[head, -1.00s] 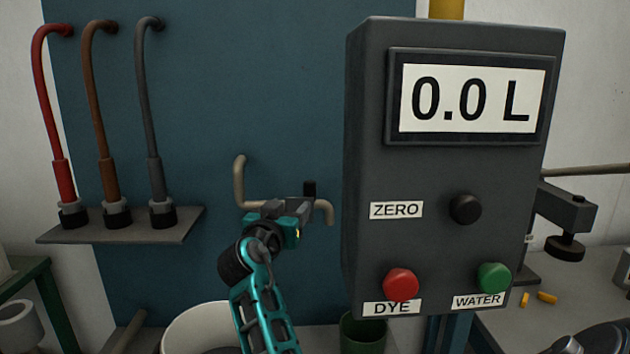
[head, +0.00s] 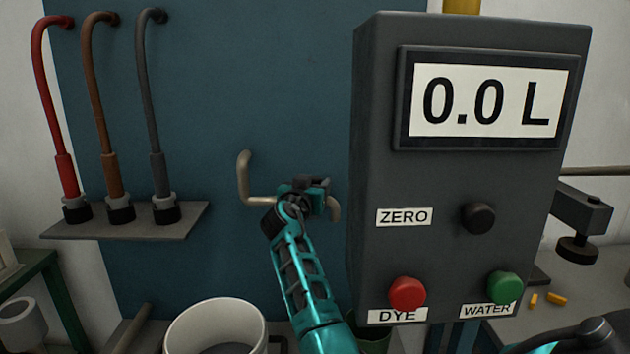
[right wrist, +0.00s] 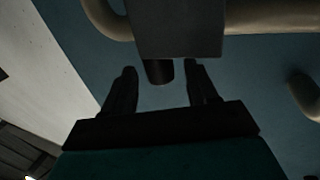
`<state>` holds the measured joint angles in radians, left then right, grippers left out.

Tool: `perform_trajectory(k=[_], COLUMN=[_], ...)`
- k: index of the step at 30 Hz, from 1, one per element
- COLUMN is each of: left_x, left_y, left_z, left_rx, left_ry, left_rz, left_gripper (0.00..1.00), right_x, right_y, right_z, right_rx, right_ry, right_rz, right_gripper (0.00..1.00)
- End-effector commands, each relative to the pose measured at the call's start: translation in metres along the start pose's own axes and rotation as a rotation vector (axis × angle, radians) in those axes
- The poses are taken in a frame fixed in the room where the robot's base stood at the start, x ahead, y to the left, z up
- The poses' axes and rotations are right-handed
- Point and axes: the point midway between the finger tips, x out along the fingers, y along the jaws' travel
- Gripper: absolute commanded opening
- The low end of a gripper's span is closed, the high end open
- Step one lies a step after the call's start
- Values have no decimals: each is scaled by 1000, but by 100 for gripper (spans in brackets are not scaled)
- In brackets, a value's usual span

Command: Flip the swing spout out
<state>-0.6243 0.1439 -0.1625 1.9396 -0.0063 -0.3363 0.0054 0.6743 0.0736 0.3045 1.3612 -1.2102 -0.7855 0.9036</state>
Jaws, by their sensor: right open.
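The swing spout is a beige bent pipe (head: 245,180) on the blue wall panel. It drops, runs right, and turns down at its right end (head: 333,208). My right gripper (head: 312,184) is in front of its middle and hides that part. In the right wrist view, the open fingers (right wrist: 162,78) point at a small dark peg (right wrist: 158,72) under a grey block (right wrist: 180,28), with the beige pipe (right wrist: 270,15) behind. The peg shows between the fingertips; whether they touch it I cannot tell. My left gripper is not in view.
The grey control box (head: 455,180) with its display reading 0.0 L stands close right of my arm. A white bucket (head: 190,325) is below left. A shelf (head: 120,230) with three hoses is at left. The panel above the spout is clear.

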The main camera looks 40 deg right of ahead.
Motion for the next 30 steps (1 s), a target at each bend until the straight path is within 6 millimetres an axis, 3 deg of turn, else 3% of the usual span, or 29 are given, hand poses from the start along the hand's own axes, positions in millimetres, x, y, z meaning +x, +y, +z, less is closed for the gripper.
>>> perform_trajectory(k=[6,16,30], left_x=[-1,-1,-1], left_y=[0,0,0], left_z=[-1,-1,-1], left_rx=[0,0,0], left_ry=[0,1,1], left_rz=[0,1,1], left_gripper=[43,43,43], right_x=[16,19,18], right_y=[0,0,0], right_z=[0,0,0], right_rx=[-1,0,0], right_ry=[0,0,0], right_rz=[0,-1,-1], right_gripper=[58,58,14])
